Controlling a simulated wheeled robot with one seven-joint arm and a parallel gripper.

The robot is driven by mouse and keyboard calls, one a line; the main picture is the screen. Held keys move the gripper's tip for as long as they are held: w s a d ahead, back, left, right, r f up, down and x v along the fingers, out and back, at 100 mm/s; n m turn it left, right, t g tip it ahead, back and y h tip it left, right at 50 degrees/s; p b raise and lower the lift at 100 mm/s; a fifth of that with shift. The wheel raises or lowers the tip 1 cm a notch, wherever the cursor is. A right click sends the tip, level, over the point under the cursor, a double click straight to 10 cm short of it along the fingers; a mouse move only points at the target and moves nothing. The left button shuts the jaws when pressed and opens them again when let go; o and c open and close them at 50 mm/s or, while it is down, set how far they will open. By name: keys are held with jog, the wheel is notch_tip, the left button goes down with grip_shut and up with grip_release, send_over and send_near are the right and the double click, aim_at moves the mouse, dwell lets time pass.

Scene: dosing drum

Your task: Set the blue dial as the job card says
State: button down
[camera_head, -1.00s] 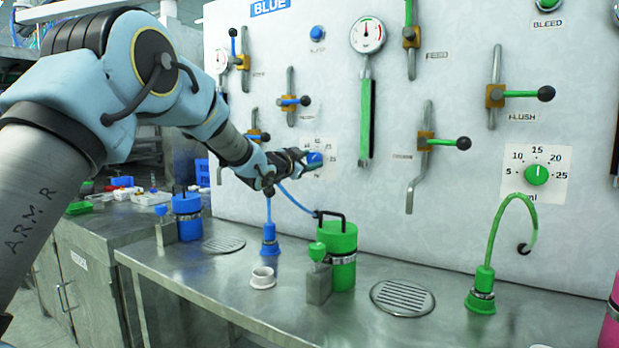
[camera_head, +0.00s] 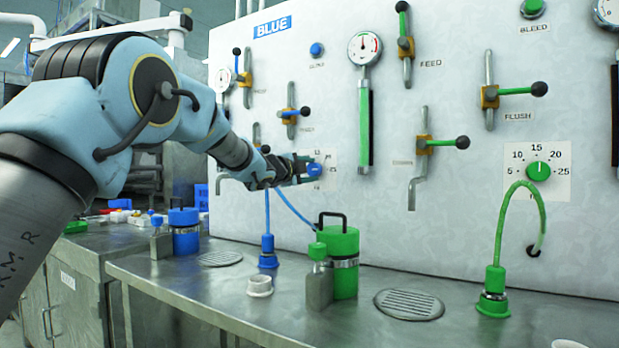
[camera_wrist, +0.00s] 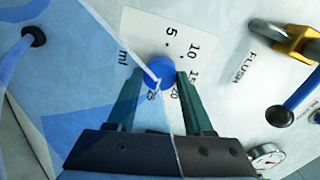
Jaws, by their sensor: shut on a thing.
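The blue dial (camera_head: 314,169) sits on a white scale plate on the upright panel. In the wrist view the blue dial (camera_wrist: 160,72) lies between the two green fingers of my gripper (camera_wrist: 158,92), which is shut on it. The plate (camera_wrist: 140,30) shows 5, 10, 15, 20 and 25 with "ml". A translucent blue shape crosses the view and partly covers the dial, so its pointer setting cannot be read. In the head view my gripper (camera_head: 306,168) reaches the dial from the left. I see no job card that I can make out.
A green dial (camera_head: 538,171) with a similar scale is at the right. Levers, gauges and a blue hose (camera_head: 292,206) surround the blue dial. Below, the metal bench holds a green canister (camera_head: 338,262), a blue canister (camera_head: 185,232) and a white cup (camera_head: 260,285).

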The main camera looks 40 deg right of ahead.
jog(key=shift+m, duration=0.3)
jog(key=shift+c, duration=1.4)
grip_release()
jog(key=b+v, duration=0.2)
jog(key=v, duration=0.8)
jog(key=shift+a, duration=0.35)
jog(key=shift+s, duration=0.1)
